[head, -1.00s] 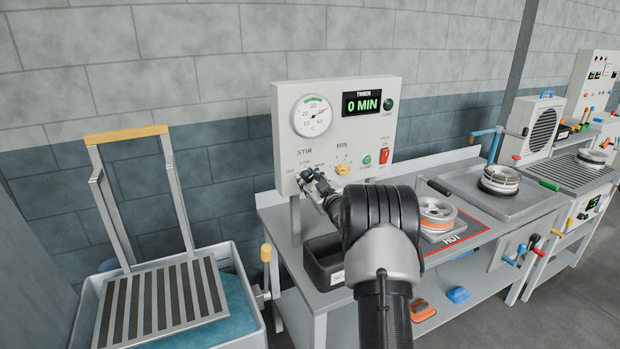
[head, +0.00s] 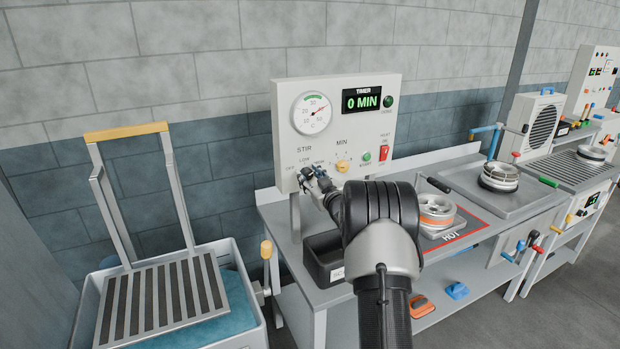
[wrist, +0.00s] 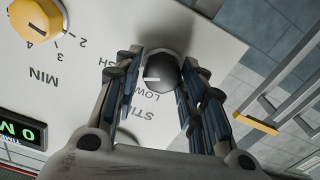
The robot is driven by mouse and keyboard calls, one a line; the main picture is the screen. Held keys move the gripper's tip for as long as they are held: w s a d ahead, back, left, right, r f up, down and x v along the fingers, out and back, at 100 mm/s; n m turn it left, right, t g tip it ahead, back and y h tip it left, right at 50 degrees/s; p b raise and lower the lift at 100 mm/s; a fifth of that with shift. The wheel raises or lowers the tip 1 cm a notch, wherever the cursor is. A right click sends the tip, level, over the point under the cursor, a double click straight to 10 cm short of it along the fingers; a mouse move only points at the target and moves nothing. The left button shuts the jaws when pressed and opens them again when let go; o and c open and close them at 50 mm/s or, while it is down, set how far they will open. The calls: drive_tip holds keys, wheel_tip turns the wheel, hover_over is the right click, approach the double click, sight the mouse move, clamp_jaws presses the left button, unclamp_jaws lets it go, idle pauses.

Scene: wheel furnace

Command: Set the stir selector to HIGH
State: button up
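The stir selector (wrist: 161,72) is a dark round knob with a white pointer mark on the light control panel (head: 285,115). In the wrist view, which shows the panel upside down, the mark points left, between the LOW lettering and the partly covered HIGH lettering. My gripper (wrist: 160,62) has one finger on each side of the knob, and both fingertips appear to touch it. In the head view my gripper (head: 315,181) is at the panel's lower left below the STIR label, and its fingers and my arm hide the knob.
A yellow MIN knob (head: 342,167), a green start button (head: 367,157) and a red heat switch (head: 384,153) sit right of the selector. A dark bin (head: 325,262) stands below on the bench. A hot plate area (head: 462,232) lies right of my arm.

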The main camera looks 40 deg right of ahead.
drive_tip(key=shift+o, duration=1.2)
drive_tip(key=shift+w, duration=0.1)
drive_tip(key=shift+a, duration=0.15)
drive_tip(key=shift+a, duration=0.25)
drive_tip(key=shift+d, duration=0.25)
drive_tip(key=shift+s, duration=0.25)
drive_tip(key=v, duration=1.1)
drive_tip(key=shift+s+a, duration=0.2)
